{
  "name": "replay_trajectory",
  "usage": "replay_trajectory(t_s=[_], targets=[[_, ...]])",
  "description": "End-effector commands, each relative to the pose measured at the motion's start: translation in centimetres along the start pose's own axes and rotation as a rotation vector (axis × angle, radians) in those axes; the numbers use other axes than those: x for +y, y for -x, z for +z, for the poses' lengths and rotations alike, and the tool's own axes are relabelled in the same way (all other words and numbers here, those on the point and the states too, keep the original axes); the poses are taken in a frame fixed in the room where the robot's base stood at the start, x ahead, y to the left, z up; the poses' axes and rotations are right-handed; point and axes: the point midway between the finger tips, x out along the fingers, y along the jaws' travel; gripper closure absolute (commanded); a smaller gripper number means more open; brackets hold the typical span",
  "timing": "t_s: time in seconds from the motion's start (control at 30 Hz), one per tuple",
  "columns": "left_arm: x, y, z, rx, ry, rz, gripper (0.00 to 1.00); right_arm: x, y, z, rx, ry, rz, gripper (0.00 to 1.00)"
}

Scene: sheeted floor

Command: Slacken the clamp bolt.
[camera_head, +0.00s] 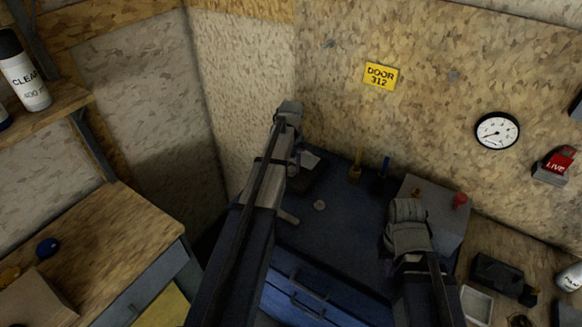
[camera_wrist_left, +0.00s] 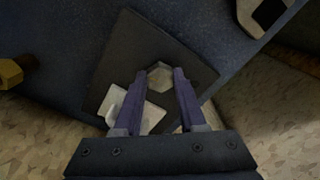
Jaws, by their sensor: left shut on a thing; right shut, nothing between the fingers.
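The clamp bolt (camera_wrist_left: 160,74) shows a pale hexagonal head in the left wrist view. It stands on a dark square plate (camera_wrist_left: 125,50) beside a pale block (camera_wrist_left: 142,113). My left gripper (camera_wrist_left: 161,82) has its two fingers on either side of the head and is shut on it. In the head view my left arm covers the bolt and those fingers; part of the dark plate (camera_head: 312,180) shows beside it. My right gripper (camera_head: 407,222) is shut and empty at the right of the dark blue bench; its fingertips are hard to make out.
A yellow-handled tool (camera_head: 355,167) and a blue-handled tool (camera_head: 384,168) stand at the bench's back. A grey box (camera_head: 444,207) with a red knob (camera_head: 460,200) is close to my right gripper.

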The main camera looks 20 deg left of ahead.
Motion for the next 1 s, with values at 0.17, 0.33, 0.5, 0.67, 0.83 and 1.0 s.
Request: replay_trajectory(t_s=[0.17, 0.33, 0.5, 0.67, 0.83, 1.0], targets=[[0.07, 0.0, -0.01, 0.0, 0.169, 0.0, 1.0, 0.0, 0.0, 0.0, 0.0, 0.0, 0.0, 1.0], [0.12, 0.0, -0.02, 0.0, 0.33, 0.0, 1.0, 0.0, 0.0, 0.0, 0.0, 0.0, 0.0, 1.0], [0.17, 0.0, -0.05, 0.0, 0.491, 0.0, 1.0, 0.0, 0.0, 0.0, 0.0, 0.0, 0.0, 1.0], [0.21, 0.0, -0.07, 0.0, 0.644, 0.0, 1.0, 0.0, 0.0, 0.0, 0.0, 0.0, 0.0, 1.0], [0.26, 0.0, -0.11, 0.0, 0.804, 0.0, 1.0, 0.0, 0.0, 0.0, 0.0, 0.0, 0.0, 1.0], [0.29, 0.0, -0.16, 0.0, 0.957, 0.0, 1.0, 0.0, 0.0, 0.0, 0.0, 0.0, 0.0, 1.0]])
